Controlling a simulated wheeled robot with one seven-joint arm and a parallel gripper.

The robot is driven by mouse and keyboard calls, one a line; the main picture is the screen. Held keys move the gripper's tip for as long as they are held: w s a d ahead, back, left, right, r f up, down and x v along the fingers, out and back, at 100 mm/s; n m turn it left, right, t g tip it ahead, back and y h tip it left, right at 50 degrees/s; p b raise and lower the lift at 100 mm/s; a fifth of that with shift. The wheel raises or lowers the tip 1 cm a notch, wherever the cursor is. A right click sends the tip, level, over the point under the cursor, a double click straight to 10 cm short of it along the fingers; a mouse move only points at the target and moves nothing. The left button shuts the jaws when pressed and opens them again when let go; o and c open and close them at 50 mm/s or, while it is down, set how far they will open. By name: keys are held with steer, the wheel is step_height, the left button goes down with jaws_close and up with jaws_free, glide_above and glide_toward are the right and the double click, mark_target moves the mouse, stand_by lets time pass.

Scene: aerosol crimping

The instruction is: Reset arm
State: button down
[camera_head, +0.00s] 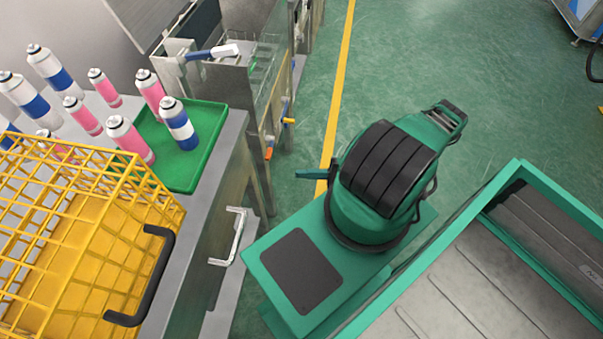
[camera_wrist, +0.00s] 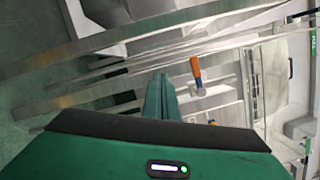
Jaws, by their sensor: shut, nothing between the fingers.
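My gripper (camera_head: 301,174) shows in the head view as a narrow green point at the left side of my folded green and black arm. It is over the floor, to the right of the grey workbench and apart from it. In the wrist view the two green fingers of my gripper (camera_wrist: 160,76) are together, with nothing between them. An orange-handled valve (camera_wrist: 197,73) shows beyond the fingertips, to their right, on the metal machinery.
A yellow wire crate (camera_head: 70,262) with a black handle stands on the workbench (camera_head: 222,165) at left. Several pink or blue-banded cans stand behind it, some on a green tray (camera_head: 203,155). A metal handle (camera_head: 236,238) sticks out from the bench. Open green floor (camera_head: 440,60) lies beyond my arm.

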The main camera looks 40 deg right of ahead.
stand_by(0.3)
steer(key=d+r+n+g+h, duration=0.2)
steer(key=d+r+g+h, duration=0.15)
steer(key=r, duration=0.55)
steer(key=d+r+n+g+h, duration=0.2)
steer(key=d+r+g, duration=0.25)
steer(key=r, duration=0.55)
steer(key=d+r+n+g+h, duration=0.25)
steer(key=r+g, duration=0.25)
steer(key=r, duration=0.4)
steer(key=s+a+r+h, duration=0.1)
steer(key=s+r+h, duration=0.1)
steer(key=r, duration=0.6)
steer(key=s+a+r+h, duration=0.1)
steer(key=a+r+h, duration=0.15)
steer(key=r, duration=0.45)
steer(key=s+a+r+m+t+h, duration=0.1)
steer(key=s+a+r, duration=0.3)
steer(key=s+r, duration=0.5)
steer(key=s+h, duration=0.1)
steer(key=s, duration=0.2)
steer(key=shift+a+r+t+h, duration=0.3)
steer(key=shift+a+r+h, duration=0.05)
steer(key=shift+a, duration=0.05)
